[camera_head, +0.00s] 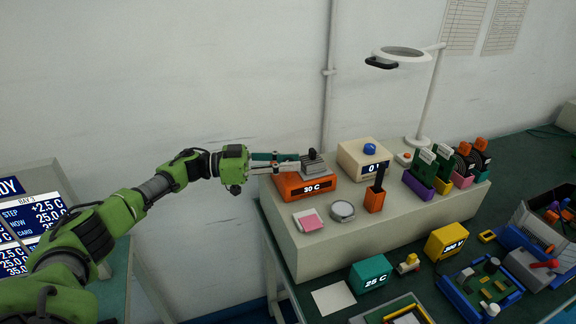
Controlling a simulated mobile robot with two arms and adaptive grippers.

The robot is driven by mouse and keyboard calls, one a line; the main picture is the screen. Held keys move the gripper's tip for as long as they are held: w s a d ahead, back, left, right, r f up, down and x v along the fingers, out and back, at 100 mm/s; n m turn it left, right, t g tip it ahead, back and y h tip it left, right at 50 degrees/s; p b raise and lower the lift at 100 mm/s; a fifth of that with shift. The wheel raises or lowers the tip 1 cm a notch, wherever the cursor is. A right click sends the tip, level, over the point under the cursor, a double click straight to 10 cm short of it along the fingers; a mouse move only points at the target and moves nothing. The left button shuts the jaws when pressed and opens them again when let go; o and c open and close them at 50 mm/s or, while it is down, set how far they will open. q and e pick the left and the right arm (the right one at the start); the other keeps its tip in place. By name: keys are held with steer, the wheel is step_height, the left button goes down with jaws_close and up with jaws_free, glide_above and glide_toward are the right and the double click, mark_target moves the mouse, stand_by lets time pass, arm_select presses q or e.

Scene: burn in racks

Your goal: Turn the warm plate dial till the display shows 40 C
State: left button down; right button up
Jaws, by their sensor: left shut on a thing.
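The warm plate (307,191) is an orange box at the left end of the long cream bench shelf. Its front display (318,187) reads 30 C. A grey finned block with a dark top (313,163) sits on the box's right part. My left gripper (296,162) reaches in level from the left over the box's top, just left of the finned block. It is shut on the dial, which its fingers hide almost wholly. My right gripper is not in view.
A cream box with a blue knob (369,148) stands right of the plate. An orange holder (375,199), a round silver disc (342,211) and a pink-and-white pad (309,220) lie in front. A teal box (370,273) reads 25 C. A lamp (425,100) stands behind.

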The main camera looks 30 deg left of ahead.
arm_select(q)
steer(key=c, duration=1.8)
jaws_free()
steer(key=v, duration=1.2)
steer(key=shift+w, duration=0.1)
